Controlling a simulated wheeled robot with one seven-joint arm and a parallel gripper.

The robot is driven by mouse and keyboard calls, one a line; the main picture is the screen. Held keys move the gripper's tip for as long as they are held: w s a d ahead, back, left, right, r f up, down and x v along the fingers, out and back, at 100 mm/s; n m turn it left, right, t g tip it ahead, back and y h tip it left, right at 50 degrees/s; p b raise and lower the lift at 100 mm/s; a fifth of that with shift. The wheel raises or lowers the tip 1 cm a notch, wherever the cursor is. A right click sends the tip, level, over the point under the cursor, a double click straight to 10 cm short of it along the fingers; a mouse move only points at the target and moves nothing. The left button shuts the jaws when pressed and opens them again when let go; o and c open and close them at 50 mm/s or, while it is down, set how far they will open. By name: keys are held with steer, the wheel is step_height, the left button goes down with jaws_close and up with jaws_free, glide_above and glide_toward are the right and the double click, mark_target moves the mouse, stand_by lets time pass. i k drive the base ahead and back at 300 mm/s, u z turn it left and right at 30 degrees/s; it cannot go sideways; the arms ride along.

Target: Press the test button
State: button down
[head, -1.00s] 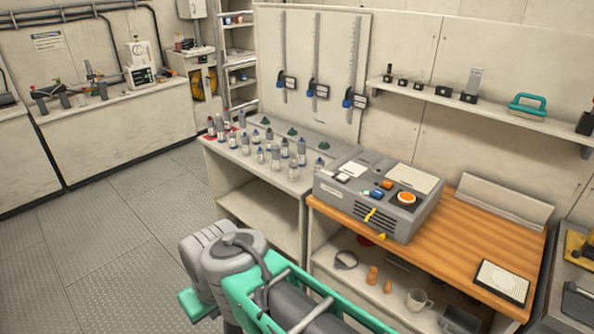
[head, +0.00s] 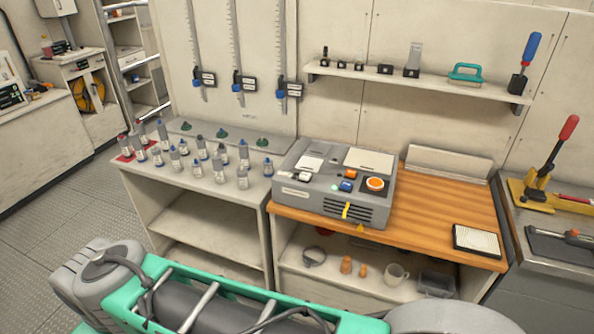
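A grey control box (head: 300,203) stands on the wooden worktop. Its top carries a big round orange button in a white ring (head: 375,184), a smaller orange control (head: 350,174), a blue button (head: 345,187), a small pale green spot (head: 334,188) and a whitish piece near the left front (head: 299,176). Labels are too small to read, so I cannot tell which one is the test button. Yellow strips hang at the vented front (head: 347,210). My green and grey arm crosses the bottom of the view; my gripper is not in view.
Several small bottles (head: 221,152) crowd the grey bench left of the box. A ribbed white pad (head: 476,239) lies at the worktop's right front. A red-handled lever tool (head: 556,150) stands farther right. Bare wood lies between box and pad.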

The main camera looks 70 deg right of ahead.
mark_target(304, 176)
steer(key=z, duration=0.75)
steer(key=i, duration=0.85)
steer(key=z, duration=1)
